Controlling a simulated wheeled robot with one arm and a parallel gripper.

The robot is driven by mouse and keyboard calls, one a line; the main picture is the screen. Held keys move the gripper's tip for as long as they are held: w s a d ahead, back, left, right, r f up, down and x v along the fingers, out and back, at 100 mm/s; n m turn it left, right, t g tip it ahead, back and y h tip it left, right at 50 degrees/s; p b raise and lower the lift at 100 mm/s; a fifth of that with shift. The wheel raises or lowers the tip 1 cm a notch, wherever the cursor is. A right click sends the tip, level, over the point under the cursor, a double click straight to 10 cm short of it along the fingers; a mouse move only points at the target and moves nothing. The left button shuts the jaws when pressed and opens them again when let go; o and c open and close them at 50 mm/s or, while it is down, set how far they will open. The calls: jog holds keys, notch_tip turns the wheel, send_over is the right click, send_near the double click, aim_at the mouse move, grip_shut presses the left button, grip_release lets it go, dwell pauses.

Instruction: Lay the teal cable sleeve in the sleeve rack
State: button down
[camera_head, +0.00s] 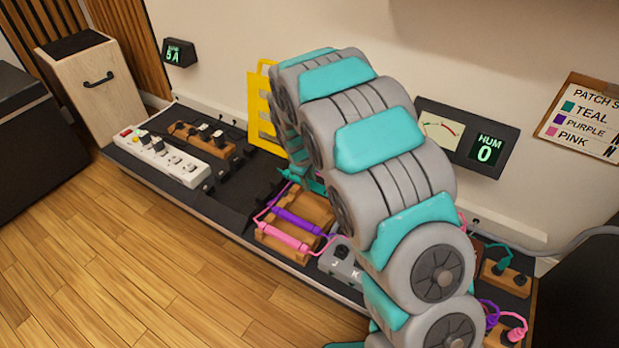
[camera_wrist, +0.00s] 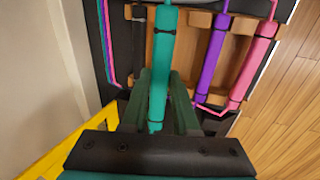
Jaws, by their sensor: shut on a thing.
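The teal cable sleeve (camera_wrist: 161,60) runs lengthwise between the fingers of my gripper (camera_wrist: 163,95) in the wrist view, and my gripper is shut on it. The wooden sleeve rack (camera_head: 286,252) lies below my arm, and its wood also shows in the wrist view (camera_wrist: 201,18). The teal sleeve is over the rack's left side in the wrist view, parallel to the purple sleeve (camera_wrist: 212,62) and pink sleeve (camera_wrist: 252,65) lying in the rack. I cannot tell whether the teal sleeve touches the rack. In the head view my arm hides most of my gripper.
A yellow bracket (camera_head: 258,112) stands behind the rack, close to my gripper in the wrist view (camera_wrist: 50,150). A grey box marked J and K (camera_head: 341,266) sits right of the rack. A white power strip (camera_head: 160,158) lies left. Cables run from the sleeves.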

jog(key=shift+f, duration=0.3)
jog(key=shift+f+b, duration=1.2)
jog(key=shift+f, duration=3.25)
jog(key=c, duration=0.6)
grip_release()
jog(key=v, duration=0.7)
jog(key=shift+s+r+p, duration=0.15)
jog(key=shift+r+p, duration=0.2)
jog(key=shift+p, duration=0.1)
